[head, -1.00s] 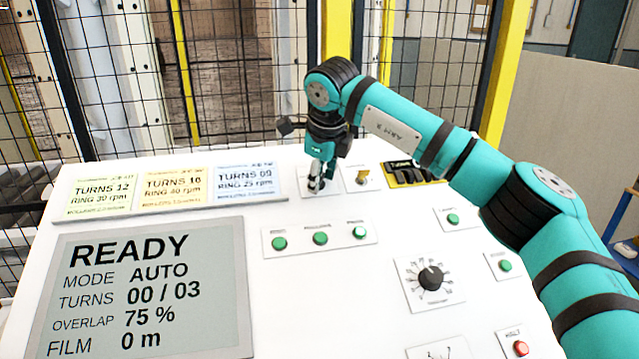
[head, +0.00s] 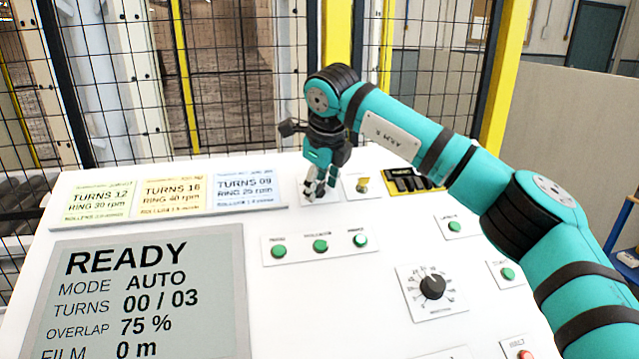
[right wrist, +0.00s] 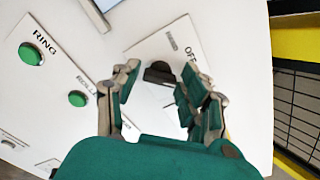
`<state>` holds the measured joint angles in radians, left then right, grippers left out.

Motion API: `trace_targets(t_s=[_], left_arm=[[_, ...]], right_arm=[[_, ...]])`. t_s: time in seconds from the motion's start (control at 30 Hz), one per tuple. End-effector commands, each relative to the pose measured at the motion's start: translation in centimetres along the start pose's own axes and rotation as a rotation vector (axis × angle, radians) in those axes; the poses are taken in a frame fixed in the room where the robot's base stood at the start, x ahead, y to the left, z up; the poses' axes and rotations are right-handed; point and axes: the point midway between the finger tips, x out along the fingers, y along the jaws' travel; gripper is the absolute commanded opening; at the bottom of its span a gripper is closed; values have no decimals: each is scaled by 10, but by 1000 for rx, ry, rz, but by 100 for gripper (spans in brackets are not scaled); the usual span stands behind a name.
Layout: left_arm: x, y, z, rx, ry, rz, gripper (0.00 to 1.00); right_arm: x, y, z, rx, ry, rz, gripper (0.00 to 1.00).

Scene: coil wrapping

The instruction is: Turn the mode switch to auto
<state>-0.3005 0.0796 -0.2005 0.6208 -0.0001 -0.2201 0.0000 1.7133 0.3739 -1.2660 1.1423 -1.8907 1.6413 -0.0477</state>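The mode switch is a black knob (right wrist: 160,72) on a white plate with a printed "OFF" in the right wrist view. In the head view its plate (head: 335,196) is mostly covered by my right gripper. My right gripper (head: 317,190) points down over this plate. In the right wrist view its fingers (right wrist: 158,97) are spread, with the knob in the gap near the tips and clear space on both sides. The display (head: 145,290) reads READY, MODE AUTO. My left gripper is in neither current view.
Green buttons (head: 320,245) lie in front, with a rotary dial (head: 432,287) further right. Recipe cards (head: 172,196) lie left. A mesh fence (head: 240,100) stands behind.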

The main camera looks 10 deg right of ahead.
Motion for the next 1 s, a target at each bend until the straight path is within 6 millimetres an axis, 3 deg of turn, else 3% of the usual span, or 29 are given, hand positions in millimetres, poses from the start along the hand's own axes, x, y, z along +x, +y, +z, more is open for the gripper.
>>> trace_targets(t_s=[0.1, 0.47, 0.8, 1.0], left_arm=[[0, 0, 0, 0, 0, 0, 40], [0, -1, 1, -1, -1, -2, 40], [0, -1, 0, -1, 0, -1, 40], [0, 0, 0, 0, 0, -1, 40]], right_arm=[[0, 0, 0, 0, 0, 0, 58], [-10, -1, 1, -2, -3, -2, 58], [-78, -1, 1, 0, -5, -3, 58], [-109, 0, 0, 0, -2, -2, 58]])
